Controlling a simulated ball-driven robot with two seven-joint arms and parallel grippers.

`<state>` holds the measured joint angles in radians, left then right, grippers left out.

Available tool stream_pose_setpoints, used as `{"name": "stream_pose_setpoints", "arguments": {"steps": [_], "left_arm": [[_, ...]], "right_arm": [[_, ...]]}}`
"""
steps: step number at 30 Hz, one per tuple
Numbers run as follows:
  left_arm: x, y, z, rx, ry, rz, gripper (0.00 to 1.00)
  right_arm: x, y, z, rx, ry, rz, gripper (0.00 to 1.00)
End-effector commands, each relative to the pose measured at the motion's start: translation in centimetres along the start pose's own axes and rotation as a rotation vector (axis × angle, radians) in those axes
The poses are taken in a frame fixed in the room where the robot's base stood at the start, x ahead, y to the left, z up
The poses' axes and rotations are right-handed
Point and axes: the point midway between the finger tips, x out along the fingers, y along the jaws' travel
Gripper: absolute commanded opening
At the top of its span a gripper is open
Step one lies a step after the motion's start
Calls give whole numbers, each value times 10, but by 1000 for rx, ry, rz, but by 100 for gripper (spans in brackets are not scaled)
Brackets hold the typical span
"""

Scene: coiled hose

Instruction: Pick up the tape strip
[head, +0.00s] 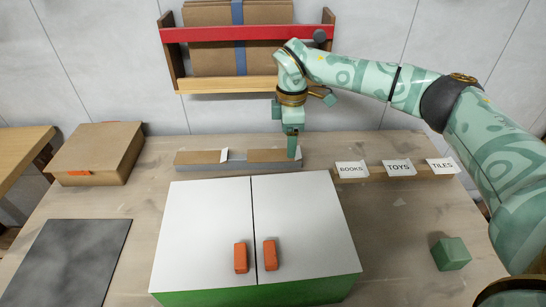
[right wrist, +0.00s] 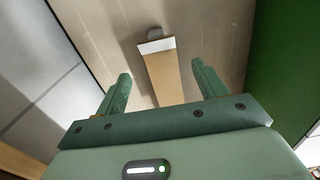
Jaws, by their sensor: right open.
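A white piece (head: 224,155), which looks like the tape strip, shows at the end of a brown flat piece on a long low grey holder (head: 225,166) behind the cabinet. My right gripper (head: 292,152) points down at the right end of this holder. In the right wrist view my right gripper (right wrist: 160,90) is open, with its fingers apart. A tan bar with a white end (right wrist: 157,45) lies between and beyond the fingers. I cannot tell whether that white end is the same white piece. My left gripper is out of view.
A white cabinet (head: 210,215) with orange handles fills the table's front middle. A red-railed shelf (head: 245,33) hangs on the wall behind my arm. A rail (head: 437,173) with label cards, a green cube (head: 451,253), a brown box (head: 95,155) and a dark mat (head: 65,260) surround it.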

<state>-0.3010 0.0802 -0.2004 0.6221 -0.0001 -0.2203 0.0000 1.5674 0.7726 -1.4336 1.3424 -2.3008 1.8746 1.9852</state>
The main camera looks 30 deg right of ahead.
Motion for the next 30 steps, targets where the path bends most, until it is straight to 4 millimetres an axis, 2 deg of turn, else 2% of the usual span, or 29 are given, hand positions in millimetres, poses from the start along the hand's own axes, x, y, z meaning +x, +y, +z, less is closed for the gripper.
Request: {"name": "stream_pose_setpoints", "arguments": {"steps": [1,3,6,30], "left_arm": [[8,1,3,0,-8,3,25],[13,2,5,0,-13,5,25],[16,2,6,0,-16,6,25],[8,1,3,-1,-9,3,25]], "right_arm": [[16,-1,3,1,-4,-7,71],[28,-2,4,-1,-4,-7,71],[36,-2,3,0,-2,-4,71],[38,-1,3,0,-1,-1,71]]}}
